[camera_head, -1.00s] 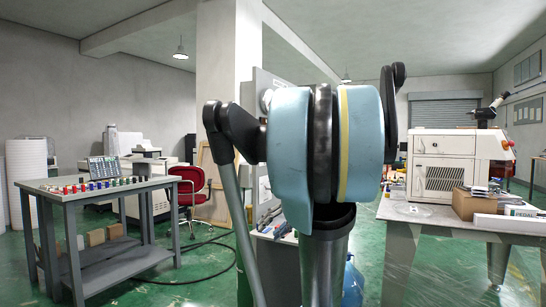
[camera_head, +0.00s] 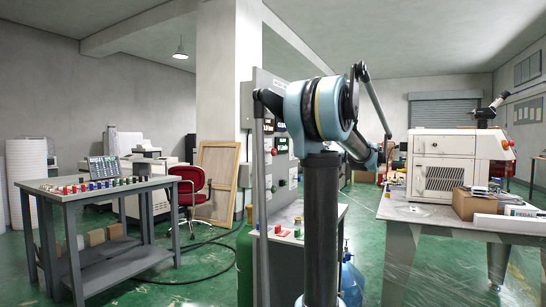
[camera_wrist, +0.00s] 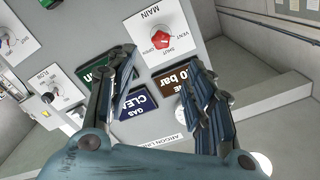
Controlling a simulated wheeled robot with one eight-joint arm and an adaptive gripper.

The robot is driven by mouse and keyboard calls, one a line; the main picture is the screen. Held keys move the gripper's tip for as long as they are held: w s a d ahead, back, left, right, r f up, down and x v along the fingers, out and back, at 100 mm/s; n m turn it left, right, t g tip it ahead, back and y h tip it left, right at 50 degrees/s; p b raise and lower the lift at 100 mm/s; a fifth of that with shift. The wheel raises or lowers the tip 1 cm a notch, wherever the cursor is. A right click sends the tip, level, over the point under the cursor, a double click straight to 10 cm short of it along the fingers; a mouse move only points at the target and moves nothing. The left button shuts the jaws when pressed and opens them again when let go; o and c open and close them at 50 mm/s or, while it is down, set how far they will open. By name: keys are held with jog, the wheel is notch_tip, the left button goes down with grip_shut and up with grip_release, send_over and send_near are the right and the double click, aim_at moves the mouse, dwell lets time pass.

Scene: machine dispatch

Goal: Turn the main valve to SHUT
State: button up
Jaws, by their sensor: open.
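The main valve (camera_wrist: 163,39) is a red knob on a white plate marked MAIN, VENT, SHUT and OPEN, in the upper middle of the wrist view. I cannot tell clearly which mark it points to. My gripper (camera_wrist: 160,62) is open and empty, its two dark fingers spread wide at left and right. The knob shows beyond the fingertips, between them and apart from them. In the head view my arm covers much of the panel (camera_head: 256,84), and my gripper cannot be made out there.
In the wrist view, a FLOW dial plate (camera_wrist: 48,87) and another knob (camera_wrist: 10,40) are at left. Green, blue and brown displays lie near the fingers. In the head view, a grey table (camera_head: 70,196) stands left and a white machine (camera_head: 441,165) right.

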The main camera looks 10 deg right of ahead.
aim_at(273, 152)
jog(key=x, duration=1.6)
jog(key=shift+a, duration=0.15)
jog(key=c, duration=1.1)
